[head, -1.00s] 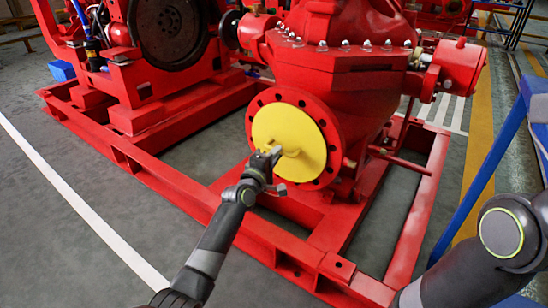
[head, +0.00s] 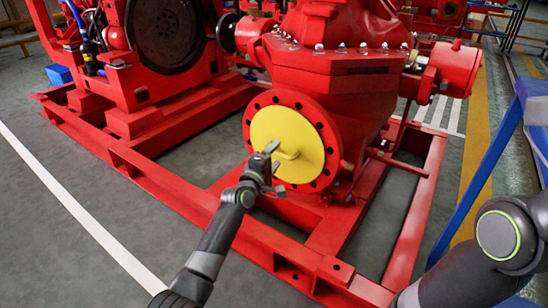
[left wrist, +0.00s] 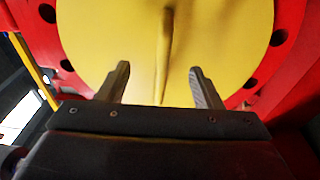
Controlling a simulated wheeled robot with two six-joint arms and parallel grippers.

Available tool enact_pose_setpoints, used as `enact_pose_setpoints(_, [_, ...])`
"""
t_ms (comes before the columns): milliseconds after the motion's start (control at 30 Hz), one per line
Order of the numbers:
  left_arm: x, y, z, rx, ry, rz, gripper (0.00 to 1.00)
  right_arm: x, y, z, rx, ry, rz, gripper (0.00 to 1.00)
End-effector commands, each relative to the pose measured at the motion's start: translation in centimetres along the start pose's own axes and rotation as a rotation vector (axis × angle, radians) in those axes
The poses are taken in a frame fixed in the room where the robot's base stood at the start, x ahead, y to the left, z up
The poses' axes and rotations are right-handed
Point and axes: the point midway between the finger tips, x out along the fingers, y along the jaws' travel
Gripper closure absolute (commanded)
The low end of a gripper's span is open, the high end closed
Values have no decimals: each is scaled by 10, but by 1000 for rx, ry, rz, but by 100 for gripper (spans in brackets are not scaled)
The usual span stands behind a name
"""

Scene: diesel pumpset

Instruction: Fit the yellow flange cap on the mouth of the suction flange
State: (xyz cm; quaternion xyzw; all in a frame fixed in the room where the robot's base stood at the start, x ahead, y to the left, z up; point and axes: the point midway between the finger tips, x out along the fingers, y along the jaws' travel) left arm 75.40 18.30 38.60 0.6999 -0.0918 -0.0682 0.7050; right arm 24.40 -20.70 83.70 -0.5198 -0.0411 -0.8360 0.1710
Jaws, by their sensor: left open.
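The yellow flange cap (head: 305,135) lies flat over the mouth of the red suction flange (head: 334,150), with the flange's bolt holes showing around its rim. My left gripper (head: 274,168) is just in front of the cap. In the left wrist view the cap (left wrist: 100,45) fills the upper middle, and its upright yellow handle (left wrist: 166,50) stands between my open fingers (left wrist: 160,75), with a gap on both sides. My right arm shows at the lower right of the head view, but its gripper is out of the picture.
The red pump casing (head: 350,95) rises behind the flange. The red base frame (head: 235,220) runs below and in front of it. A blue frame (head: 475,185) stands at the right. The grey floor at the lower left is clear.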

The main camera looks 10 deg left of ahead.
Motion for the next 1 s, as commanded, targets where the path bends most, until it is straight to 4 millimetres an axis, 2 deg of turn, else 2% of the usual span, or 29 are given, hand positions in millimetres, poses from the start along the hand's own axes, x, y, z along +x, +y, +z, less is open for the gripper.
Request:
enact_pose_setpoints(267, [-1, 1, 0, 0, 0, 1, 41, 0, 0, 1, -2, -2, 0, 20])
enact_pose_setpoints(1000, [-37, 1, 0, 0, 0, 0, 41, 16, -2, 9, 0, -1, 0, 20])
